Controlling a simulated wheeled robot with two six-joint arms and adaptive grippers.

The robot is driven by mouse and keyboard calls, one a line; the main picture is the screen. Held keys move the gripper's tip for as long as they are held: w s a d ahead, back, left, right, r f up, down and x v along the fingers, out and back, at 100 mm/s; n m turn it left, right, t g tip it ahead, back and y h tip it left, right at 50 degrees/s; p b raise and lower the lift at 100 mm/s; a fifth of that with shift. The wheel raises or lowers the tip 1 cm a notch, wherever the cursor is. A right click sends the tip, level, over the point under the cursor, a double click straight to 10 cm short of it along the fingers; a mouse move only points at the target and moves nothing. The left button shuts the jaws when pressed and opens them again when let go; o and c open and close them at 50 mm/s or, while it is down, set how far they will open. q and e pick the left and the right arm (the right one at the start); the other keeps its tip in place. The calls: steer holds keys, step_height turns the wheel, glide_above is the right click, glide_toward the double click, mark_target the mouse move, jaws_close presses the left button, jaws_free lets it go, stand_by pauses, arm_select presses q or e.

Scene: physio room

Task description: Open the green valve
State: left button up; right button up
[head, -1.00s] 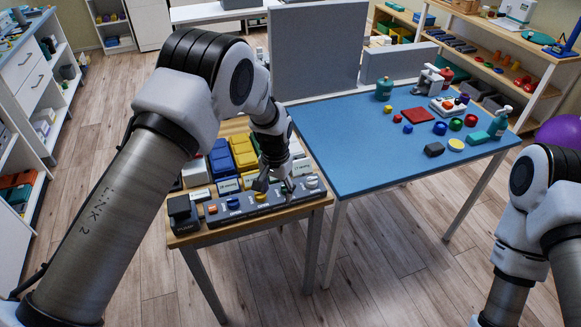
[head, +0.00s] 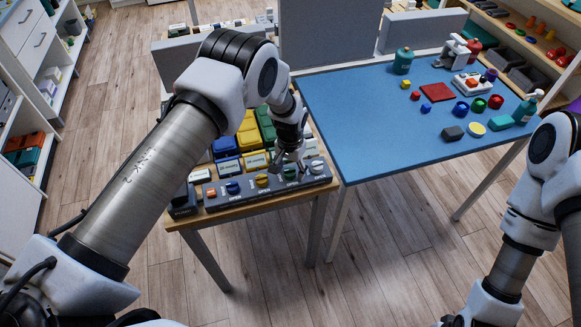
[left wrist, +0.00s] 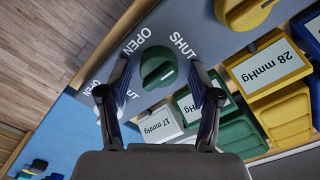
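The green valve (head: 290,174) is a round knob on the dark grey valve panel (head: 247,188), between the yellow and white knobs. My left gripper (head: 287,163) is just above it, partly covering it. In the left wrist view the green knob (left wrist: 157,66) shows between the two fingertips of my left gripper (left wrist: 160,75), which are apart with gaps on both sides. The words OPEN and SHUT are printed beside the knob. A pale mark shows on the knob; its exact pointing is hard to tell. My right arm is at the right edge; its gripper is out of view.
Orange, blue (head: 233,187), yellow (head: 262,180) and white (head: 316,166) knobs share the panel. Behind it stand coloured blocks with pressure labels, such as a yellow one (head: 249,136). A blue table (head: 370,132) with small objects adjoins on the right.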

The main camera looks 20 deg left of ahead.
arm_select(q)
steer(key=shift+s+r, duration=0.5)
steer(key=shift+s, duration=0.05)
steer(key=c, duration=1.1)
steer(key=shift+c, duration=0.2)
steer(key=shift+w+f, duration=0.1)
arm_select(e)
steer(key=shift+s+r, duration=0.2)
steer(key=shift+s, duration=0.25)
